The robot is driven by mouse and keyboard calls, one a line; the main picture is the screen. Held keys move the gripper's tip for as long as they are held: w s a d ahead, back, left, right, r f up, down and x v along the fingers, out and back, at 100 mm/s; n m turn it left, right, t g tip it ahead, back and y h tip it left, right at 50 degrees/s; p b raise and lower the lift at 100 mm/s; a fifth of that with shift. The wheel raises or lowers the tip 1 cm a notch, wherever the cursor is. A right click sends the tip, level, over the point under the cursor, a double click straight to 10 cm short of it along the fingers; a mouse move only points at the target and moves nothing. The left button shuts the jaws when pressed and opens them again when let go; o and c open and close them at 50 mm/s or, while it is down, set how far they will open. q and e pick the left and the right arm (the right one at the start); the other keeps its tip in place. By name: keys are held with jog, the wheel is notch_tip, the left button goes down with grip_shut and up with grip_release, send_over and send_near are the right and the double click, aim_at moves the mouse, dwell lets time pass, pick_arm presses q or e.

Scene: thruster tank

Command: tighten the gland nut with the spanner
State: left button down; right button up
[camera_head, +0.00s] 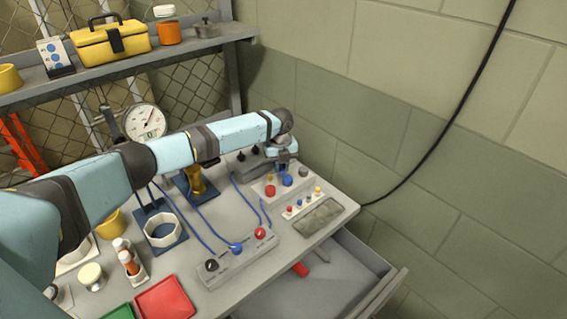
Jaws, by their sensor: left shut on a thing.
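My left arm reaches across the bench from the left. My left gripper (287,157) points down at the back right of the bench, above a grey box with coloured knobs and beside a dark fixture (249,160). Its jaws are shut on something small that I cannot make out. I cannot clearly pick out the spanner or the gland nut; either may be hidden by the gripper or arm. A brass-coloured cylinder (195,181) stands in a dark holder left of the fixture. My right gripper does not show.
The grey box has a red knob (270,190). In front are a control strip (238,258) with blue cables and a white ring (162,229) on a blue stand. A dial gauge (144,121) stands behind my arm.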

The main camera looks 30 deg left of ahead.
pick_arm(q)
jog(key=shift+s+a, duration=0.1)
dwell(0.3)
jog(key=shift+s+a+m+p, duration=0.55)
jog(key=shift+a+m+p, duration=0.1)
jog(key=shift+m, duration=0.05)
jog(key=shift+s+a+r+m, duration=0.1)
jog(key=shift+s+a+m, duration=0.15)
jog(key=shift+a+m, duration=0.1)
jog(key=shift+s+a+m+p, duration=0.3)
jog(key=shift+a+m+p, duration=0.05)
jog(key=shift+a+p, duration=0.05)
dwell(0.3)
jog(key=shift+s+a+m, duration=0.25)
jog(key=shift+a+m, duration=0.15)
jog(key=shift+s+a+m+p, duration=0.2)
jog(key=shift+a+m+p, duration=0.1)
jog(key=shift+a, duration=0.15)
